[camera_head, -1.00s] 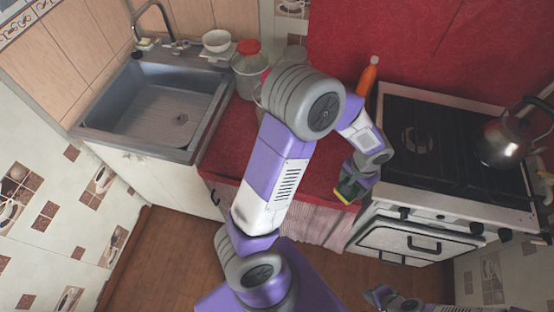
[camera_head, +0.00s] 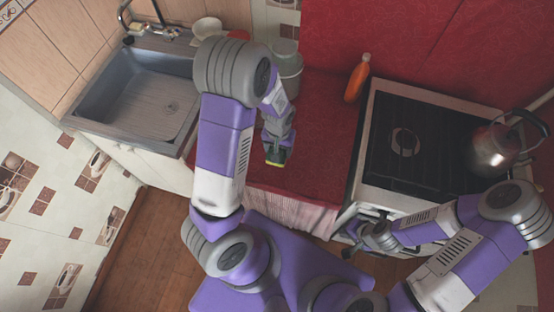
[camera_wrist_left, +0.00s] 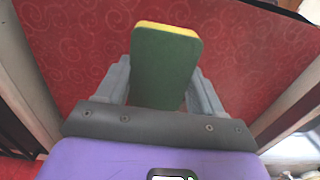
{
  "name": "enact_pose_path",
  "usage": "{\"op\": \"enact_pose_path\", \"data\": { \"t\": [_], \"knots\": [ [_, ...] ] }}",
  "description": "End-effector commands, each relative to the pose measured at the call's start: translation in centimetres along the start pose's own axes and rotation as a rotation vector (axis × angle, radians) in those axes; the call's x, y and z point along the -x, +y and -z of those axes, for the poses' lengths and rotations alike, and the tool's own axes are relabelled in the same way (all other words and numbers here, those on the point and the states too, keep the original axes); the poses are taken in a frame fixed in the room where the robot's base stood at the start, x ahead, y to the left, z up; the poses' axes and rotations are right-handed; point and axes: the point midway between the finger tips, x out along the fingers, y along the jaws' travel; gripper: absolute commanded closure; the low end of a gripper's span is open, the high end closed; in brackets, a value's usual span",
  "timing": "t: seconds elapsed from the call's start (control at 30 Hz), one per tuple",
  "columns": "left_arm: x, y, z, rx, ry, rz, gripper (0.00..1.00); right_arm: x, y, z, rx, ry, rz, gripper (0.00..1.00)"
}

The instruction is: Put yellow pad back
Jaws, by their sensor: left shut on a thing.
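The yellow pad (camera_wrist_left: 165,68) is a scouring sponge with a dark green face and a yellow layer along its far edge. My left gripper (camera_head: 275,152) is shut on it, one finger on each side in the left wrist view. In the head view the pad (camera_head: 276,158) shows small below the left gripper, over the red counter (camera_head: 315,135). I cannot tell its height above the cloth. My right gripper (camera_head: 358,236) is near the stove's front left corner, away from the pad. Its fingers are too small to read.
A sink (camera_head: 140,98) with a tap (camera_head: 140,12) is at the left. A white bowl (camera_head: 206,28) and glass jars stand at the back, partly hidden by my left arm. An orange bottle (camera_head: 357,80) stands beside the stove (camera_head: 425,150), which holds a kettle (camera_head: 492,150). The counter's middle is clear.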

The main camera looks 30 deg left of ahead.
Motion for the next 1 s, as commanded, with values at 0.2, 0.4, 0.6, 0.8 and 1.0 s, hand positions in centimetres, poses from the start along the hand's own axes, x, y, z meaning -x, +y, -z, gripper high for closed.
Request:
{"op": "enact_pose_path", "data": {
  "t": [0.2, 0.4, 0.6, 0.8, 1.0],
  "knots": [
    [-4.5, -0.2, -0.2, 0.006, -0.006, 0.003, 0.61, -0.9, 0.3, 0.0, 0.0, 0.0, 0.0, 1.0],
    [-6.0, -0.1, -0.1, 0.004, -0.001, 0.001, 0.61, -1.1, 0.4, 0.1, 0.0, 0.0, 0.0, 1.0],
    [-8.8, -0.2, -0.2, 0.004, -0.005, 0.003, 0.61, -1.5, 0.5, 0.1, 0.0, 0.0, 0.0, 1.0],
    [-9.4, -0.1, -0.1, 0.004, 0.0, 0.001, 0.61, -1.5, 0.5, 0.1, 0.0, 0.0, 0.0, 1.0],
    [-9.7, -0.1, -0.1, 0.004, -0.001, 0.001, 0.61, -1.8, 0.7, 0.1, 0.0, 0.0, 0.0, 1.0]
  ]
}}
